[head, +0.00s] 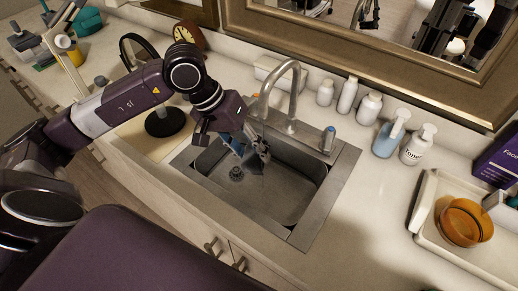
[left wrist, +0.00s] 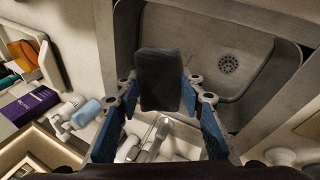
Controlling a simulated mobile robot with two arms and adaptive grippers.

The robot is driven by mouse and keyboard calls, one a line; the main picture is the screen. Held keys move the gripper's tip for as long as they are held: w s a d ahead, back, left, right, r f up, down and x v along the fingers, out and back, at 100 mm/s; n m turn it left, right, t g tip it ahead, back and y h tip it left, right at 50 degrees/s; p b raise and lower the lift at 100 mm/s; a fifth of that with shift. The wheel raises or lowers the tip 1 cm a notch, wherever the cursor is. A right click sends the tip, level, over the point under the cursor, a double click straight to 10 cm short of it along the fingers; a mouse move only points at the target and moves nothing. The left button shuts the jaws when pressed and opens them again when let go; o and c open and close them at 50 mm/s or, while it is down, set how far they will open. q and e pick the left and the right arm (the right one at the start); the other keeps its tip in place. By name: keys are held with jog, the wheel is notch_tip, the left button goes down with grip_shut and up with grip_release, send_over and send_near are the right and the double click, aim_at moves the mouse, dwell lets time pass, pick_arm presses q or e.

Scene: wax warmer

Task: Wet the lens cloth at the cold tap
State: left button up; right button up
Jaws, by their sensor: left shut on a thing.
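My left gripper (head: 247,152) is over the sink basin (head: 290,190), close to the curved metal spout (head: 296,92). In the left wrist view it (left wrist: 160,92) is shut on a dark grey, flat piece with rounded corners, which looks like the lens cloth (left wrist: 160,78). The cloth's outline is hard to make out in the head view. The blue-topped cold tap handle (head: 328,138) stands upright at the sink's right back corner, apart from the gripper. No running water can be made out. My right gripper is not in view.
The drain (left wrist: 228,64) shows in the basin floor. Several bottles (head: 369,107) stand along the wall right of the spout. A tray (head: 425,208) holds an amber bowl (head: 465,222) at the right. A round black stand (head: 165,121) is left of the sink. The right front counter is clear.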

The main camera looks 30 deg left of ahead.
pick_arm(q)
jog(key=s+b, duration=0.3)
jog(key=s, duration=0.2)
jog(key=shift+s+d, duration=0.15)
jog(key=shift+s, duration=0.1)
dwell(1.2)
jog(key=s+r+b, duration=0.1)
jog(key=s+r, duration=0.3)
jog(key=s, duration=0.1)
jog(key=shift+d, duration=0.15)
dwell(0.3)
